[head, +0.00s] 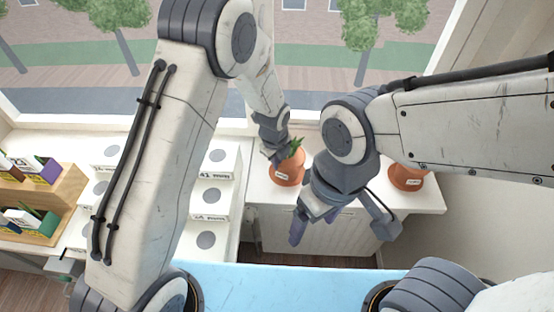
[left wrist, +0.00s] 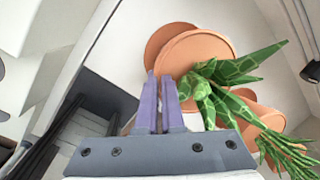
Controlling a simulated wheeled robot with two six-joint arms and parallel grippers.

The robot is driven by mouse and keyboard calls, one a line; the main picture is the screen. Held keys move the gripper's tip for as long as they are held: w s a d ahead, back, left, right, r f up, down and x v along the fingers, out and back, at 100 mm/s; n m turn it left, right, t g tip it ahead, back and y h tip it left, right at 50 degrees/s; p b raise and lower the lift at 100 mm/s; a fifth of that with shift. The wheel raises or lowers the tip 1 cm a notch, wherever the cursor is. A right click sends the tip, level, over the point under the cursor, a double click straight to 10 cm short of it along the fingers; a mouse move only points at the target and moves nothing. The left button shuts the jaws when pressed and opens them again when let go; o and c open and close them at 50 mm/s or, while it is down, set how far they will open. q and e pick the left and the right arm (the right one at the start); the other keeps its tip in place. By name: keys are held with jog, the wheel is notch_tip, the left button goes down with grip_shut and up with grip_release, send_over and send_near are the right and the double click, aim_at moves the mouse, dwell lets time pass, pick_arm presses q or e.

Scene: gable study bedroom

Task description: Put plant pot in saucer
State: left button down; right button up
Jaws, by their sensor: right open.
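A terracotta plant pot (head: 287,170) with a pale label and green leaves stands on the white cabinet top below the window. My left gripper (head: 272,152) is at its upper left edge. In the left wrist view, its purple fingers (left wrist: 160,80) are close together across the rim of the plant pot (left wrist: 205,50), beside the green patterned leaves. A second round terracotta shape (left wrist: 160,38) shows behind the pot; I cannot tell if it is the saucer. My right gripper (head: 299,228) is open and empty, in front of the cabinet and lower than the pot.
Another labelled terracotta pot (head: 407,177) stands to the right, partly hidden by my right arm; its plant shows in the left wrist view (left wrist: 285,150). White boxes (head: 215,190) and a wooden organiser (head: 55,210) stand left. A blue surface (head: 300,285) is in front.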

pick_arm(q)
jog(key=shift+f, duration=0.1)
jog(key=c, duration=1.1)
grip_release()
jog(key=shift+o, duration=0.2)
notch_tip(320, 180, up, 12)
jog(key=s+f+b, duration=0.1)
jog(key=s+b, duration=0.1)
jog(key=s+a+r+n+g, duration=0.1)
jog(key=s+r+n, duration=0.2)
jog(key=s+n, duration=0.6)
jog(key=s+r+n+g, duration=0.1)
jog(key=s+r+n, duration=0.3)
jog(key=s+n, duration=0.6)
jog(key=s, duration=0.7)
jog(key=shift+s+a+r+n+h, duration=0.2)
jog(key=shift+s+a+n+h, duration=0.1)
jog(key=shift+s+a, duration=0.05)
